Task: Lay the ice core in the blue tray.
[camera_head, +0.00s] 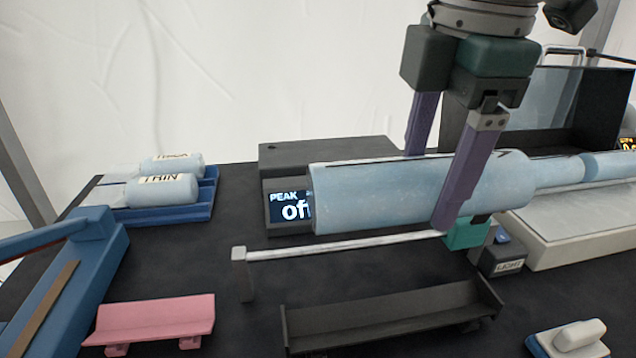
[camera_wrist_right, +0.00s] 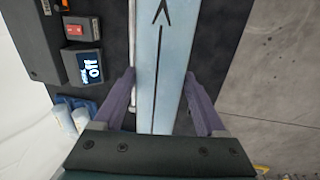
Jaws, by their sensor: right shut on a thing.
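The ice core (camera_head: 380,190) is a long pale-blue cylinder, lying level across the head view. A dark line with an arrowhead runs along it in the right wrist view (camera_wrist_right: 160,70). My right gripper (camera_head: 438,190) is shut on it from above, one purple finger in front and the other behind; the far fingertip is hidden. The fingers also flank it in the right wrist view (camera_wrist_right: 160,100). The blue tray (camera_head: 180,213) is at the back left, apart from the core. Two pale rolls marked THICK and THIN lie in it. My left gripper is not in view.
A display box (camera_head: 285,207) reading PEAK is partly behind the core. A thin white rail (camera_head: 340,246) runs below it. A black trough (camera_head: 390,318) and a pink trough (camera_head: 150,318) stand in front. A blue device (camera_head: 75,275) is at the left.

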